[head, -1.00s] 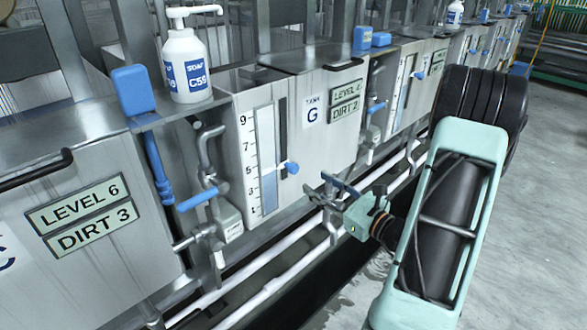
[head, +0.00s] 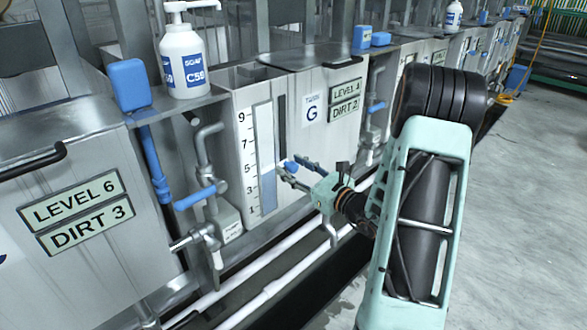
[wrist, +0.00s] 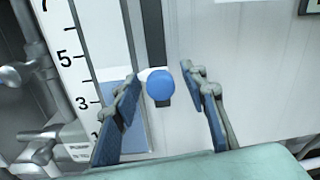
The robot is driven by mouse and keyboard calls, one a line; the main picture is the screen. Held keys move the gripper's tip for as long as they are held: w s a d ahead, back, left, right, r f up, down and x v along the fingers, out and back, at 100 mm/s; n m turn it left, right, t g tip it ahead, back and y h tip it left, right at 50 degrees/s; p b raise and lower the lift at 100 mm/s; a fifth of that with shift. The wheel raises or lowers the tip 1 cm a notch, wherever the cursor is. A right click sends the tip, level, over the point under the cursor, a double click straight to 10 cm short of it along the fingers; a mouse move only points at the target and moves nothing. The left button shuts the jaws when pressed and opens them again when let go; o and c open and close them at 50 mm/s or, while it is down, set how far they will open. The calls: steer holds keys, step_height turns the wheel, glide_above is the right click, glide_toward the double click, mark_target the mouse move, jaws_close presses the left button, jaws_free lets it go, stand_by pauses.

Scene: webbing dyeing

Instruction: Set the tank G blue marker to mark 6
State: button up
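Tank G (head: 300,149) has an upright white scale (head: 249,160) with odd numbers from 1 to 9. Its blue marker (wrist: 160,86) is a round knob on a dark vertical slot (wrist: 154,28), with a small white pointer towards the scale. The pointer stands about mark 4, near the top of the blue level strip (wrist: 119,90); the exact mark is hard to tell. My gripper (wrist: 163,80) is open, with one finger on each side of the knob. A gap shows on both sides. In the head view my gripper (head: 288,171) partly hides the knob.
A blue-handled valve and grey pipes (head: 205,165) stand left of tank G. A soap bottle (head: 184,58) stands on the ledge above them. White pipes (head: 270,290) run low along the front. The floor (head: 520,220) at right is clear.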

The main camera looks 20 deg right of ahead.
jaws_close()
steer(key=shift+r, duration=0.1)
step_height(320, 180, up, 7)
steer(key=p, duration=0.4)
steer(key=shift+p, duration=0.4)
steer(key=shift+o, duration=0.3)
jaws_free()
steer(key=shift+s, duration=0.15)
steer(key=v, duration=1.2)
